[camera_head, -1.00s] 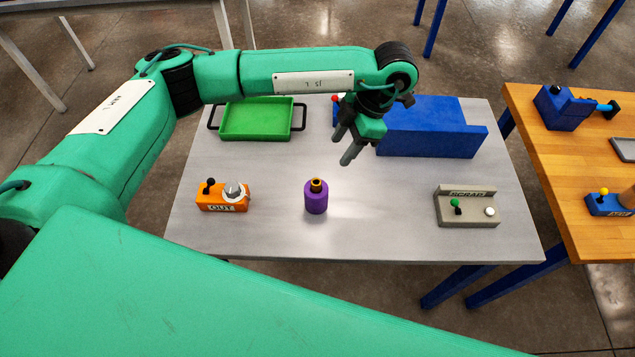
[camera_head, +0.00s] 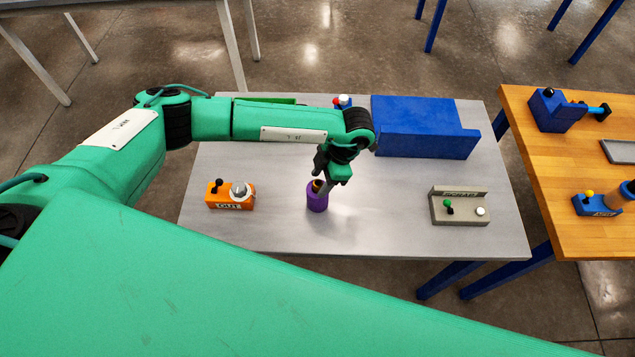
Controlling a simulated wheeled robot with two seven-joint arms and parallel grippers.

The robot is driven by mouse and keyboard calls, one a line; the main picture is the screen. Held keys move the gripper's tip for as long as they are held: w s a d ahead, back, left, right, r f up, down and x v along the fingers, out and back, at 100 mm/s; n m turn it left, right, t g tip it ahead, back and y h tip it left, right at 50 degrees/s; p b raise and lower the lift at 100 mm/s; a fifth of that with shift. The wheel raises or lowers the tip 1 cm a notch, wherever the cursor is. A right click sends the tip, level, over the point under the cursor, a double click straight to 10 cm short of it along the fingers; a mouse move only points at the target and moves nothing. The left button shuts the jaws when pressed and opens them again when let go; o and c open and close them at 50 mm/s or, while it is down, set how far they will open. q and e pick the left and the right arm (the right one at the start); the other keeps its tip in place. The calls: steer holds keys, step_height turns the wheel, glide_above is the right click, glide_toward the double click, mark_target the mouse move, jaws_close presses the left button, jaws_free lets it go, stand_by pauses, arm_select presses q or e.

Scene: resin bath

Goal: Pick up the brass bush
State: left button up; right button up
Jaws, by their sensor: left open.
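The brass bush (camera_head: 318,184) is a small brass-coloured piece at the top of an upright purple cylinder (camera_head: 317,201) on the grey table. It is partly hidden by my left gripper (camera_head: 323,185). The left gripper points down from above, with its fingertips at the top of the purple cylinder, close to the bush. It is open; I cannot tell whether a finger touches the bush. My right gripper is not in view.
An orange box marked OUT (camera_head: 231,199) stands left of the cylinder, a grey SCRAP box (camera_head: 459,209) right. A blue block (camera_head: 423,127) is behind. My arm hides most of a green tray (camera_head: 268,100). A wooden table (camera_head: 555,170) stands at the right.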

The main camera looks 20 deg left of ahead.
arm_select(q)
steer(key=shift+f, duration=0.25)
jaws_close()
steer(key=shift+r, duration=0.1)
